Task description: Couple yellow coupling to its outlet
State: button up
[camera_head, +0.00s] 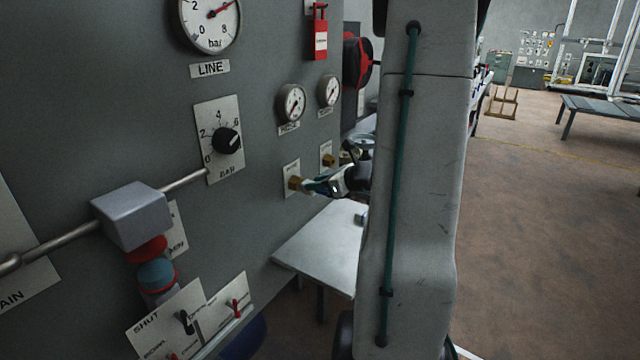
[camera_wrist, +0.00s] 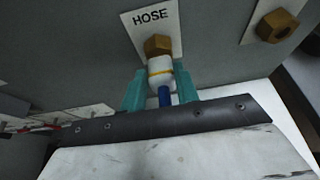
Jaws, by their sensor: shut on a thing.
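The coupling (camera_wrist: 160,77) is a white cylinder with a yellow band, on a blue hose (camera_wrist: 164,97), in the wrist view. My gripper (camera_wrist: 161,92) has teal fingers shut on it, one on each side. The brass outlet (camera_wrist: 157,45) on the plate marked HOSE lies straight ahead of the coupling, and the coupling's front end meets it in the picture. I cannot tell whether it is seated or only touching. In the head view my gripper (camera_head: 318,185) is at the brass outlet (camera_head: 294,184) on the grey panel, and the coupling is hard to make out.
A second brass outlet (camera_wrist: 277,26) sits to the right on its own plate. The panel carries two small gauges, a large LINE gauge (camera_head: 209,22), a selector knob (camera_head: 228,140) and small levers. A pale table (camera_head: 318,246) stands below the outlets. Open floor lies at right.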

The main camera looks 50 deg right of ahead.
jog(key=shift+w, duration=0.45)
jog(key=o, duration=1.2)
jog(key=shift+c, duration=0.2)
jog(key=v, duration=0.7)
jog(key=shift+s+r, duration=0.15)
jog(key=shift+s, duration=0.25)
